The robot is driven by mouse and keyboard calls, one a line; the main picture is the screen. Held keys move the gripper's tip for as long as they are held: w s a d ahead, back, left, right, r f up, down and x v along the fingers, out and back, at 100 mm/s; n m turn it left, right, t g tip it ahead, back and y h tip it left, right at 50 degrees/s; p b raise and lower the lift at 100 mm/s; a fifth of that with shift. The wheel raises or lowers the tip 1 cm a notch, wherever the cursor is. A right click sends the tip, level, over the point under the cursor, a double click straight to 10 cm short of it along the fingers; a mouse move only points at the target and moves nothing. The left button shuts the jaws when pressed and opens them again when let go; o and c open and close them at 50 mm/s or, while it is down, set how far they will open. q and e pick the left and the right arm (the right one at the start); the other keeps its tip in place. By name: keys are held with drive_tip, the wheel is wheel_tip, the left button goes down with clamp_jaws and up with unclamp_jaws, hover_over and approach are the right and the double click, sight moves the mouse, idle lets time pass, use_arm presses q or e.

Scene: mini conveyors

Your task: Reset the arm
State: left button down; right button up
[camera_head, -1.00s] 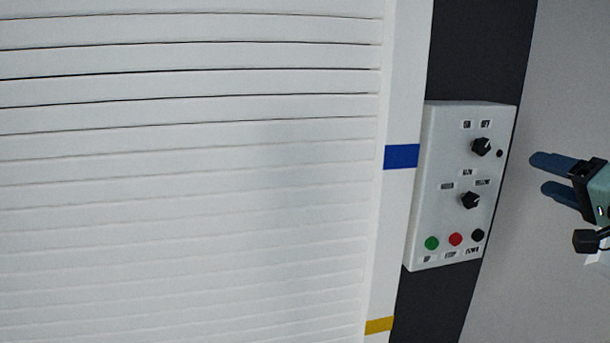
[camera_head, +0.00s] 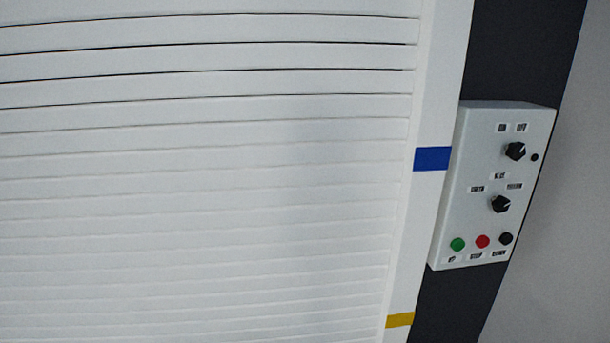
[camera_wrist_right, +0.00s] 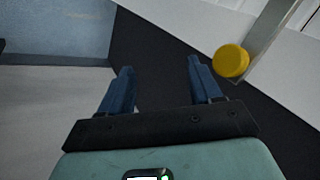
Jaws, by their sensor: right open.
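My right gripper (camera_wrist_right: 160,82) shows in the right wrist view with its two blue fingers wide apart. It is open, and nothing is between the fingers. A dark strip of surface lies beyond them. The right gripper is out of the head view now. My left gripper is not in any view.
In the head view, a white slatted shutter (camera_head: 200,180) fills the left and middle. A control box (camera_head: 480,215) with knobs and buttons is mounted at its right. In the right wrist view, a yellow round knob (camera_wrist_right: 230,61) sits near the right finger.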

drive_tip(key=s+a+f+n+g+y+p, duration=0.1)
drive_tip(key=s+a+f+n+g, duration=0.1)
drive_tip(key=s+a+f, duration=0.55)
drive_tip(key=s+a+f+n+g+p, duration=0.1)
drive_tip(key=s+a+f+n+g, duration=0.1)
drive_tip(key=s+a+f, duration=0.5)
use_arm(q)
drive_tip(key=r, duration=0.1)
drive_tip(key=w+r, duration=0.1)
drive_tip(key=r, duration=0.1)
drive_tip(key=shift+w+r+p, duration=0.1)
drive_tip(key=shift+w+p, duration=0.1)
drive_tip(key=shift+p, duration=0.1)
use_arm(e)
drive_tip(key=s+a+r+n+g, duration=0.1)
drive_tip(key=s+a, duration=0.3)
drive_tip(key=s, duration=0.5)
drive_tip(key=s+a+r+n+g, duration=0.1)
drive_tip(key=s+a+g, duration=0.1)
drive_tip(key=s, duration=0.8)
drive_tip(key=shift+s+a+r+y, duration=0.15)
drive_tip(key=shift+s+a+y, duration=0.15)
drive_tip(key=shift+a, duration=0.55)
